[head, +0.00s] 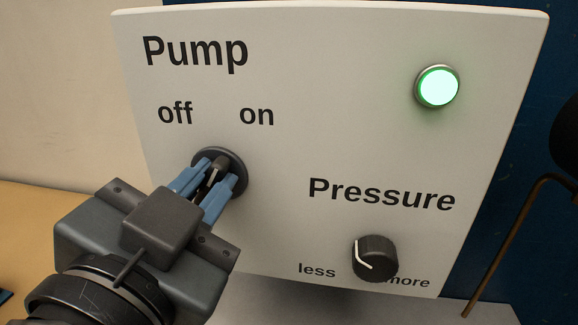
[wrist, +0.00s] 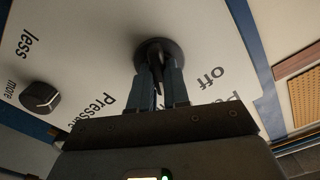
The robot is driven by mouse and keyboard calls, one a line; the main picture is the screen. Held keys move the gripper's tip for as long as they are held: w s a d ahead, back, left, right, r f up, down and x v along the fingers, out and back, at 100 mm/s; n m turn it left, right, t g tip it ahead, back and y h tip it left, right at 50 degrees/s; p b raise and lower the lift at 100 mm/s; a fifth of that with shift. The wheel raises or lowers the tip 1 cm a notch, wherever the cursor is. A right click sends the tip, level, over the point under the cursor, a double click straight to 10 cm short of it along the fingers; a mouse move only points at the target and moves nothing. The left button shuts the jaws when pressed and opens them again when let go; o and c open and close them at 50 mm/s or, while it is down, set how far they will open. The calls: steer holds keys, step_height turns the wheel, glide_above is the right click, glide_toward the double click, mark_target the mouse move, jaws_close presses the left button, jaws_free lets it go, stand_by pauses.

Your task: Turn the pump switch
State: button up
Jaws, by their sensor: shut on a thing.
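The pump switch (head: 220,163) is a dark round knob on a white panel (head: 300,130), under the words "off" and "on". My gripper (head: 211,182) has its two blue fingers shut on the switch handle, one on each side. The handle is partly hidden between the fingers. In the wrist view the switch's dark round base (wrist: 158,52) shows beyond the fingers, and the gripper (wrist: 160,80) reaches up to it. A round lamp (head: 438,88) at the panel's upper right glows green.
A dark pressure knob (head: 375,259) with a white pointer line sits at the lower right of the panel, between "less" and "more". A thin brown bent rod (head: 510,235) stands right of the panel. A blue surface (head: 535,130) lies behind it.

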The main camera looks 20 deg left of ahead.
jaws_close()
steer(key=n+p, duration=0.2)
steer(key=n, duration=0.3)
steer(key=shift+r+n, duration=0.1)
steer(key=shift+n, duration=0.3)
steer(key=n+p, duration=0.3)
steer(key=n, duration=0.1)
steer(key=shift+a+n, duration=0.15)
steer(key=shift+n, duration=0.15)
steer(key=shift+n+p, duration=0.4)
steer(key=shift+n, duration=0.5)
steer(key=o, duration=0.6)
jaws_free()
